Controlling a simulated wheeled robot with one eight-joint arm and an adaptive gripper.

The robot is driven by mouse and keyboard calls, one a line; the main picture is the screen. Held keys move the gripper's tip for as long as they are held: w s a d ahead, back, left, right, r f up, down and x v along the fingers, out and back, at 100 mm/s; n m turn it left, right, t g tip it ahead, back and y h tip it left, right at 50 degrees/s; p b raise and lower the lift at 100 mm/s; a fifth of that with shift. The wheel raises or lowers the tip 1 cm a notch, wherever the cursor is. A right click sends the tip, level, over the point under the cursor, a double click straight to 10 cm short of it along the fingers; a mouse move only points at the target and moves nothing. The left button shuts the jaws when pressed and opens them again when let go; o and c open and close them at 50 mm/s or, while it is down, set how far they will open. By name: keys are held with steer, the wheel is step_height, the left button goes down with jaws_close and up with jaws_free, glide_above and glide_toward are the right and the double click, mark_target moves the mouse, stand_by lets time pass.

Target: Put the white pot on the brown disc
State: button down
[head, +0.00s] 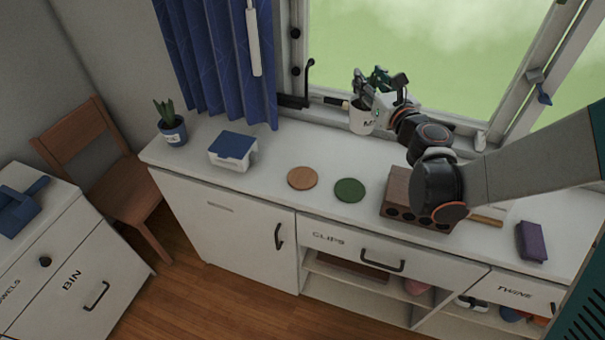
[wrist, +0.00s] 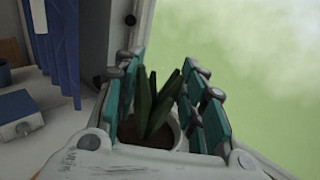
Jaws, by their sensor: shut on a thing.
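The white pot (head: 361,121) has dark lettering on its side and is at the back of the counter by the window. My gripper (head: 380,88) is shut on it. In the wrist view the pot (wrist: 181,133) holds a green plant and sits between the teal fingers of my gripper (wrist: 165,110). Whether the pot touches the counter or sill is unclear. The brown disc (head: 302,178) lies flat and bare on the counter, in front and to the left of the pot. A green disc (head: 350,190) lies just to its right.
A blue-lidded white box (head: 233,149) and a blue pot with a plant (head: 172,130) stand left on the counter. A brown block with holes (head: 396,195) is under my arm. A purple block (head: 531,241) lies at right. A blue curtain (head: 215,60) hangs behind.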

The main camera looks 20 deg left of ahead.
steer(key=s+a+r+n+g+y+p, duration=0.1)
steer(key=s+a+r+n+g+y, duration=0.2)
steer(key=a, duration=0.4)
steer(key=s+a+r+n+g+y+p, duration=0.1)
steer(key=s+a+r+n+g+y, duration=0.15)
steer(key=s+a, duration=0.4)
step_height(320, 180, down, 20)
steer(key=b, duration=1.4)
steer(key=shift+w+a+m, duration=0.3)
steer(key=shift+a+m, duration=0.05)
steer(key=shift+a, duration=0.05)
steer(key=shift+r, duration=0.1)
steer(key=c, duration=1)
jaws_free()
